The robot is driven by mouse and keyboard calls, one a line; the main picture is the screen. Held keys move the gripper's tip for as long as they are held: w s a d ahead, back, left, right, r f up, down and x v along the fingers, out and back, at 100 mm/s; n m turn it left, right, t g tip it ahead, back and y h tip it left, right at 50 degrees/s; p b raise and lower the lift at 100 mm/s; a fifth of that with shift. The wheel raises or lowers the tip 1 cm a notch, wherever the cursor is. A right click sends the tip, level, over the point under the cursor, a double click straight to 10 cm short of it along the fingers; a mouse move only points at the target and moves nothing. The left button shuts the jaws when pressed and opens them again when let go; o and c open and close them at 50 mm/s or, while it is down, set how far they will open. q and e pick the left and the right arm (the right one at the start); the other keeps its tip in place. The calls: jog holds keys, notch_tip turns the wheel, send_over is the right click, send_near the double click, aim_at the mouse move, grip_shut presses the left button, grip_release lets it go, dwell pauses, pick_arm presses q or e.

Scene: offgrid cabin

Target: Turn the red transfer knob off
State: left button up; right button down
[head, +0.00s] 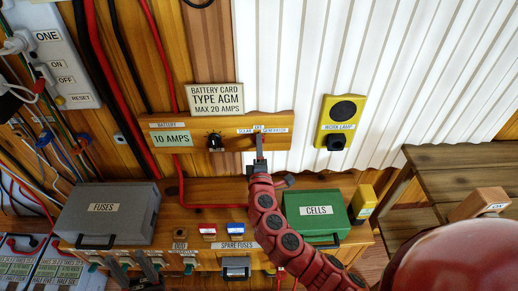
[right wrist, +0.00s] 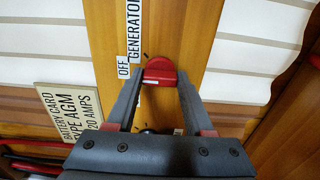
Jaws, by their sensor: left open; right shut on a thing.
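The red transfer knob (right wrist: 166,82) is on a wooden panel in the right wrist view, beside the white OFF label (right wrist: 123,71) and GENERATOR label (right wrist: 133,28). My right gripper (right wrist: 158,80) is shut on the knob, with a finger at each side. The knob's bar lies across between the fingertips, with a white mark along its edge. In the head view my right gripper (head: 258,147) reaches the right part of the wooden panel (head: 180,125) and hides the knob. I cannot tell the exact knob setting. My left gripper is not in view.
On the same panel, a black knob (head: 215,142) sits left of my gripper near a 10 AMPS label. The battery card (head: 215,97) is above. A yellow work lamp switch (head: 341,120) is to the right. Below are the grey FUSES box (head: 107,211) and green CELLS box (head: 316,213).

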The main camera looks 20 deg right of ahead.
jog(key=shift+f, duration=0.1)
jog(key=shift+c, duration=1.4)
grip_release()
jog(key=shift+s, duration=0.1)
jog(key=b+v, duration=0.2)
jog(key=v, duration=1.5)
jog(key=shift+s, duration=0.1)
